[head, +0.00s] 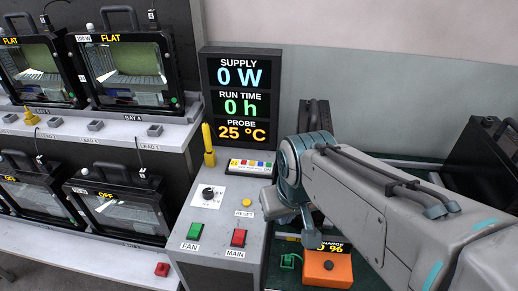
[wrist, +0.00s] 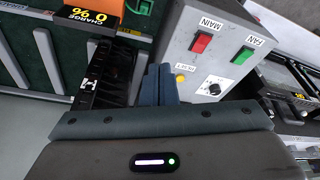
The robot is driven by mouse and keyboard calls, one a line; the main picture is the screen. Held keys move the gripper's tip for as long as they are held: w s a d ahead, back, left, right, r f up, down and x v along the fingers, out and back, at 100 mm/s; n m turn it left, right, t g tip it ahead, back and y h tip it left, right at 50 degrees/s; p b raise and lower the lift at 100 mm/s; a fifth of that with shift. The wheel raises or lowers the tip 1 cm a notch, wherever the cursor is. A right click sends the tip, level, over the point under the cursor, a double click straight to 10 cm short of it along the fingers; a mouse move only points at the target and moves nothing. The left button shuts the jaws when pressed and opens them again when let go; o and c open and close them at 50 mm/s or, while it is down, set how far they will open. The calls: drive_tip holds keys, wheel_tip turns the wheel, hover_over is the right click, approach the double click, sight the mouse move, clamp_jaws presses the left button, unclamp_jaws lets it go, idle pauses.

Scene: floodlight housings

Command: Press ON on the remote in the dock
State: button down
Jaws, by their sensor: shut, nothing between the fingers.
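The remote (head: 251,167) lies in its dock at the back of the grey console (head: 215,265), below the display. It is a pale strip with a row of small coloured buttons; its lettering is too small to read, and my arm stands just right of its right end. My gripper (wrist: 162,68) shows in the wrist view with both blue-grey fingers together and nothing held. It is close beside the console in that view. The remote cannot be made out there. In the head view my arm hides the fingers.
The console carries a green FAN button (head: 195,231), red MAIN button (head: 238,237), yellow RESET button (head: 246,202) and black knob (head: 208,192). A display (head: 240,100) reads 0 W, 0 h, 25 °C. A yellow probe (head: 208,145) stands upright. An orange charger (head: 328,268) sits right. Floodlights (head: 125,62) fill the left racks.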

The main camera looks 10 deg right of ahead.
drive_tip(key=shift+w, duration=0.1)
drive_tip(key=m+t+h+p, duration=0.3)
drive_tip(key=m+t+p, duration=0.3)
drive_tip(key=m+p, duration=0.5)
hover_over(268, 168)
drive_tip(key=b, duration=0.1)
wheel_tip(268, 168, down, 3)
drive_tip(key=m, duration=0.1)
drive_tip(key=shift+f, duration=0.2)
drive_tip(key=shift+f, duration=0.1)
wheel_tip(268, 168, down, 8)
drive_tip(key=b, duration=0.6)
drive_tip(key=shift+r, duration=0.2)
drive_tip(key=shift+f+b, duration=0.55)
